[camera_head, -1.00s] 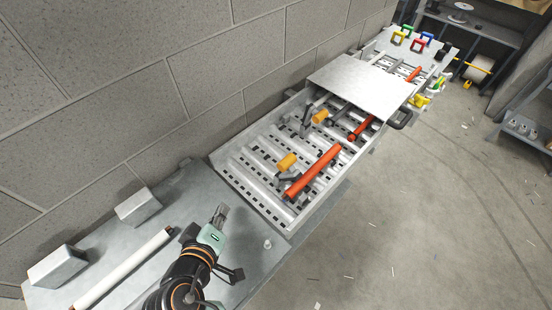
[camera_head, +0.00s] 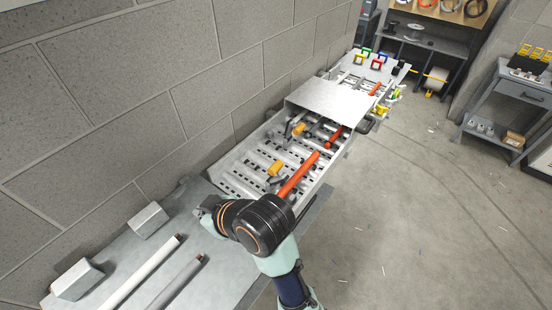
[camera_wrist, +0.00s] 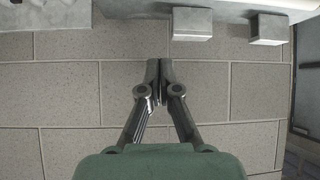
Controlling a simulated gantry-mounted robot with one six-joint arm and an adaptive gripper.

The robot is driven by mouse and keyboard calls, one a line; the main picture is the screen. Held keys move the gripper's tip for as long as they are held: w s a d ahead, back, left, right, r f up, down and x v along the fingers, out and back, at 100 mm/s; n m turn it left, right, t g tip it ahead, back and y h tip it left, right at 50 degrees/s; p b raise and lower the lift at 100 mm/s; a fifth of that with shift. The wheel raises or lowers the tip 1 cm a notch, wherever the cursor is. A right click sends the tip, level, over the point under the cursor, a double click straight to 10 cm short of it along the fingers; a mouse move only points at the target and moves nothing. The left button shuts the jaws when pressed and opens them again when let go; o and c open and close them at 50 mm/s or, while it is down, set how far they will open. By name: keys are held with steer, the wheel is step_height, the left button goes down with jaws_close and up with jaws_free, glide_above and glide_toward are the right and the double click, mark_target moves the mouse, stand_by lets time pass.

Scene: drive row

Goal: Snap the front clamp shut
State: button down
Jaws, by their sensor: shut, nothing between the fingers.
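The front clamp, nearer to my arm in the drive row, has a long red handle (camera_head: 298,175) and an orange tip (camera_head: 276,168). Its handle slants up and to the right; my forearm hides its lower end. I cannot tell its latch state. A second clamp lies farther back, with a red handle (camera_head: 335,137) and an orange tip (camera_head: 299,129). My gripper (camera_wrist: 160,64) is shut and empty in the wrist view, pointing toward the block wall. In the head view my gripper (camera_head: 203,207) is mostly hidden by my wrist, to the left of the front clamp and apart from it.
The slotted metal tray (camera_head: 232,176) runs along the block wall (camera_head: 120,110). A flat grey cover (camera_head: 335,97) spans its far part. Two grey blocks (camera_head: 148,220) and a white rod (camera_head: 140,273) lie on the near plate.

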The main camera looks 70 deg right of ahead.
steer(key=s+d+r+m+g+p, duration=0.1)
steer(key=s+d+r, duration=0.2)
steer(key=d, duration=0.4)
steer(key=s+d+r+p, duration=0.1)
steer(key=s+d+r, duration=0.1)
steer(key=d, duration=0.4)
step_height(320, 180, up, 2)
steer(key=p, duration=0.1)
glide_above(274, 175)
steer(key=s+d, duration=0.2)
steer(key=p+x, duration=0.1)
steer(key=x, duration=0.9)
steer(key=s, duration=0.1)
steer(key=s+f, duration=0.1)
steer(key=s+p, duration=0.1)
steer(key=shift+s+a+f, duration=0.25)
steer(key=shift+a+f, duration=0.15)
